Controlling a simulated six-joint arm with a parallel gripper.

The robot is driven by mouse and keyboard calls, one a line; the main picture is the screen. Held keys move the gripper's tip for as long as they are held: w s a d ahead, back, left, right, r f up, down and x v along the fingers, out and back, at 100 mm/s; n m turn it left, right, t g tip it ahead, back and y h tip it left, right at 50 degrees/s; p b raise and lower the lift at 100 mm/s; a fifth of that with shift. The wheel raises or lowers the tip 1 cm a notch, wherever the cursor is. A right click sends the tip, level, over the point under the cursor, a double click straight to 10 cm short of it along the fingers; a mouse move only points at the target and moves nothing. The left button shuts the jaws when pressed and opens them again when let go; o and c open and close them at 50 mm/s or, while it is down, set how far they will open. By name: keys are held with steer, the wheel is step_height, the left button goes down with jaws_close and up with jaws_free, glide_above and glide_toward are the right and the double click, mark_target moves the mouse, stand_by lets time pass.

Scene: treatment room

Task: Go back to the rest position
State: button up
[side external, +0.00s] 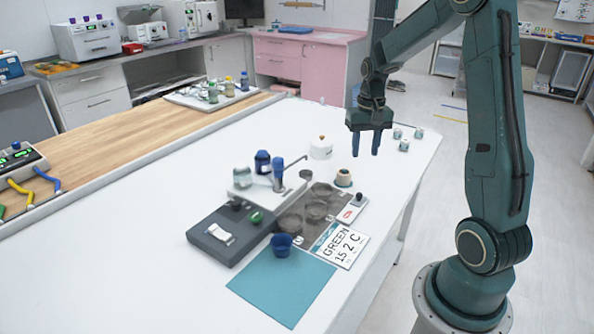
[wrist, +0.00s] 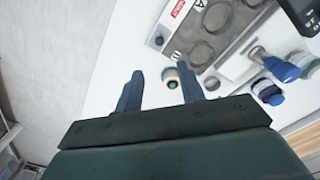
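My gripper (side external: 365,143) hangs from my arm above the white table (side external: 140,245), fingers pointing down. In the wrist view my gripper (wrist: 159,92) shows two blue fingers spread apart with nothing held between them.
A grey tray with round wells (side external: 290,222), a dark grey box (side external: 207,240), a blue cup (side external: 281,244), a teal mat (side external: 262,290) and a sign card (side external: 352,238) lie mid-table. A white lidded pot (side external: 320,150) and small jars (side external: 404,145) stand farther back. The table's left front is clear.

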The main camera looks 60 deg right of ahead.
steer(key=s+a+r+n+t, duration=0.25)
steer(key=a+r, duration=0.35)
steer(key=a, duration=0.4)
steer(key=s+a+r+n+t, duration=0.1)
steer(key=s+a+r+n, duration=0.4)
steer(key=a, duration=0.4)
steer(key=s+a+r+n+t, duration=0.1)
steer(key=s+a+t, duration=0.1)
steer(key=s+a, duration=0.4)
steer(key=shift+s+r, duration=0.25)
steer(key=shift+r, duration=0.15)
steer(key=shift+n, duration=0.25)
stand_by(1.0)
